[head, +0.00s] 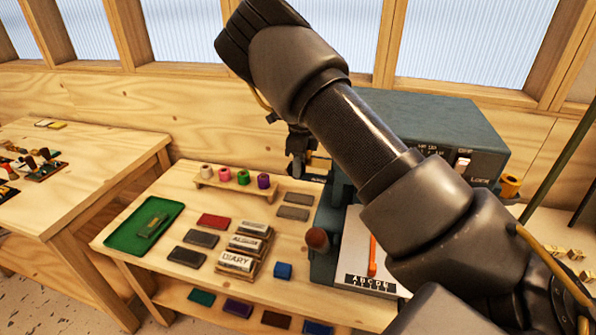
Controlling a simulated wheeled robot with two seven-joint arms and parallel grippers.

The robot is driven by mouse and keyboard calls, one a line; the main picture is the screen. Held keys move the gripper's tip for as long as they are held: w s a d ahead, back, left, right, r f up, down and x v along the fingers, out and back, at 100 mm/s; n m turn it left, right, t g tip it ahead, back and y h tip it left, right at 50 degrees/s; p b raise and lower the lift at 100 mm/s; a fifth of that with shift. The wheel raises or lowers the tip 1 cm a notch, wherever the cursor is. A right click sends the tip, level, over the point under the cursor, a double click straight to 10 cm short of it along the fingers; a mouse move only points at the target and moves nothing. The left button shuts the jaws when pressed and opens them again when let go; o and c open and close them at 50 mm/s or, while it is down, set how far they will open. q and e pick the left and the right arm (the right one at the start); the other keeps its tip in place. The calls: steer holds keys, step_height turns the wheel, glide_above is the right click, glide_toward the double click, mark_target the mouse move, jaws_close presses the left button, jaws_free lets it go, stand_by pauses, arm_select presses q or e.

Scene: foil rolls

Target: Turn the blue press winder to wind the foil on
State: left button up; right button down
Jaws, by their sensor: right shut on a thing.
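The blue-grey press (440,115) stands at the right of the bench, with a switch panel on its front face. My right arm crosses in front of it from the lower right. My right gripper (302,170) points down at the press's left side. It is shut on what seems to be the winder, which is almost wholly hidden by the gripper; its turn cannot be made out. An orange foil strip (373,256) lies on the white bed at the press front. A gold foil roll (510,186) sits at the press's right side. My left gripper is out of view.
A wooden rack (235,187) of white, green, pink and purple foil rolls stands left of my gripper.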

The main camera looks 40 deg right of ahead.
steer(key=shift+s+d+t+y+b, duration=0.1)
steer(key=shift+t+y+b, duration=0.4)
steer(key=shift+t+b, duration=0.5)
steer(key=c, duration=1.2)
jaws_free()
steer(key=shift+c, duration=0.2)
steer(key=b+v, duration=0.2)
steer(key=v, duration=0.8)
steer(key=shift+r, duration=0.35)
steer(key=shift+d, duration=0.1)
